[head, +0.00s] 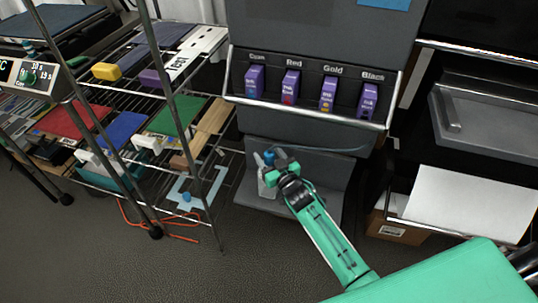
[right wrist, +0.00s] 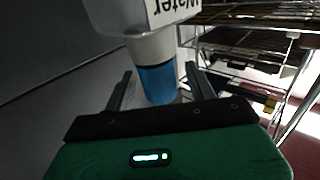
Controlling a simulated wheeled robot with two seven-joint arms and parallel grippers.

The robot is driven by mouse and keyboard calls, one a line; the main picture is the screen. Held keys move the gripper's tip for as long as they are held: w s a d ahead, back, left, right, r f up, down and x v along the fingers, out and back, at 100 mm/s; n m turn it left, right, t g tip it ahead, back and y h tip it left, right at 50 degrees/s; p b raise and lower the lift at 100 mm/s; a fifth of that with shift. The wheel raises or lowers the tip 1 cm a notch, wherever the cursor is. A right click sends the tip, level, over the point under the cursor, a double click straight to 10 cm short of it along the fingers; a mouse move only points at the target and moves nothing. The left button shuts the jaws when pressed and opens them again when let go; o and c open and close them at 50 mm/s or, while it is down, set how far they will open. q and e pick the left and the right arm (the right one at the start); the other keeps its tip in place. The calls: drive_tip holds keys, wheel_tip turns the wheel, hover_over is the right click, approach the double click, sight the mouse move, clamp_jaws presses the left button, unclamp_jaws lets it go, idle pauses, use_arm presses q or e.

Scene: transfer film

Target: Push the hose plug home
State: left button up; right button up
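A white bottle (head: 268,183) stands in the low grey recess under the machine. It also fills the top of the right wrist view (right wrist: 150,15), with an upside-down "Water" label. A blue cap-like piece (right wrist: 158,82) sits on its white neck; I take it to be the hose plug, and how far in it sits I cannot tell. A thin bluish hose (head: 330,149) runs rightward from near it. My right gripper (head: 275,167) is at the bottle's top. In the right wrist view its fingers (right wrist: 157,88) stand either side of the blue piece, with narrow gaps. My left gripper is out of view.
Above is the machine's shelf with several purple cartridges (head: 290,86) and a metal rail (head: 305,112). A wire rack (head: 215,145) stands close on the left. A cardboard box (head: 398,229) and a white sheet (head: 460,205) are at right.

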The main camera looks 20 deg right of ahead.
drive_tip(key=s, duration=0.3)
drive_tip(key=s+d, duration=0.1)
drive_tip(key=s, duration=0.1)
drive_tip(key=shift+p, duration=0.35)
use_arm(q)
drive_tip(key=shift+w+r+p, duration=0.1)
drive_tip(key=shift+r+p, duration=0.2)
drive_tip(key=shift+p, duration=0.05)
use_arm(e)
approach(272, 159)
drive_tip(key=shift+s+d, duration=0.15)
drive_tip(key=shift+s, duration=0.85)
